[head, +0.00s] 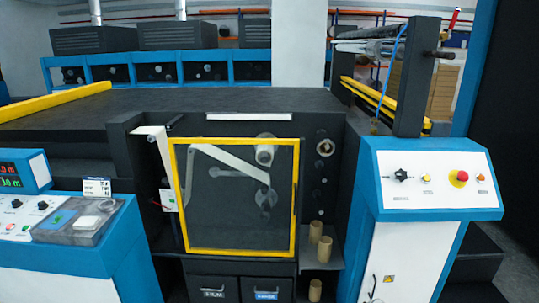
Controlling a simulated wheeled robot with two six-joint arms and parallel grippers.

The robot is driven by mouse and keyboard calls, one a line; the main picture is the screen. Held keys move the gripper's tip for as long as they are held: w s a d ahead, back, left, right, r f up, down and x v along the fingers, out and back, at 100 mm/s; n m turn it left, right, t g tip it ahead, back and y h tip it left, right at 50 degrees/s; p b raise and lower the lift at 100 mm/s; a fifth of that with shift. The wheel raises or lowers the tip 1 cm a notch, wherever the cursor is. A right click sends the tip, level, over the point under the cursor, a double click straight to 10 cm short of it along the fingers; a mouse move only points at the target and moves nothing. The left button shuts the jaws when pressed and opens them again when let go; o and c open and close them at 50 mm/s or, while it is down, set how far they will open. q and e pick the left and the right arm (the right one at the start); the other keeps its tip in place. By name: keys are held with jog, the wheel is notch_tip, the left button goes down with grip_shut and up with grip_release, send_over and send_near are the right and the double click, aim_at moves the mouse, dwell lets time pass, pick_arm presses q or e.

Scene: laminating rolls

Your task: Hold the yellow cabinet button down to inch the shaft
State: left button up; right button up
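A small yellow button (425,179) sits on the sloped white panel of the blue-and-white cabinet (430,205) at the right. It lies between a black rotary knob (401,175) and a red mushroom button (462,176) on a yellow base. A small orange button (481,178) is at the panel's right. Nothing touches the yellow button. Behind the yellow-framed clear guard (178,200) in the middle, a pale web runs over rollers (265,155). I cannot tell which part is the shaft. Neither of my grippers shows in the head view.
A second console (70,262) with displays and a clear-lidded tray (80,222) stands at the left. Brown cardboard cores (324,250) stand on a shelf right of the guard. Two labelled black bins (214,290) are below it. The space before the right panel looks clear.

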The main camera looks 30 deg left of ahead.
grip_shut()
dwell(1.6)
